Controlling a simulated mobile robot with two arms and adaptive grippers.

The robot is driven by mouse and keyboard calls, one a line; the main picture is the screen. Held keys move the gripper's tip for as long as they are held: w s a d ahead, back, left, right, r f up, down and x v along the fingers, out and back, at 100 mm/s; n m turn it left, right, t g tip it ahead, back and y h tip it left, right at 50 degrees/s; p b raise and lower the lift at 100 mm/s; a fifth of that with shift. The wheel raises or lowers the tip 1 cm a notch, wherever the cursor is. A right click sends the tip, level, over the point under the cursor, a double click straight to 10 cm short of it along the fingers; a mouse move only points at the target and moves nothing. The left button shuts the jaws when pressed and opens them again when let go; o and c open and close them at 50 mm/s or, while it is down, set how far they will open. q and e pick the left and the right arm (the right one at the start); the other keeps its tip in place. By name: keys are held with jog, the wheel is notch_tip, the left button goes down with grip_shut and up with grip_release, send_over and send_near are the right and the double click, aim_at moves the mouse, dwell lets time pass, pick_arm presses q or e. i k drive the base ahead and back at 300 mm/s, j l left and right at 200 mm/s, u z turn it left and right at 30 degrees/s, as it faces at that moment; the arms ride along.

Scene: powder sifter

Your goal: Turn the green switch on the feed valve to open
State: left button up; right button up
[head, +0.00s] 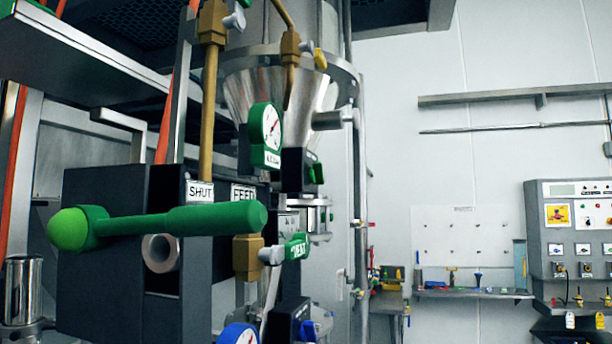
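The green switch (165,222) is a long lever with a rounded knob at its left end. It lies nearly level across the front of a dark valve block (110,285). A white label reading SHUT (199,191) is above the lever, and a label reading FEED (243,192) is to its right. Part of the block's face is hidden behind the lever. Neither of my grippers shows in the head view.
A control panel (577,240) stands far right.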

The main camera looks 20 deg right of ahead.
aim_at(316, 175)
jog(key=l, duration=1.9)
jog(key=u, duration=0.05)
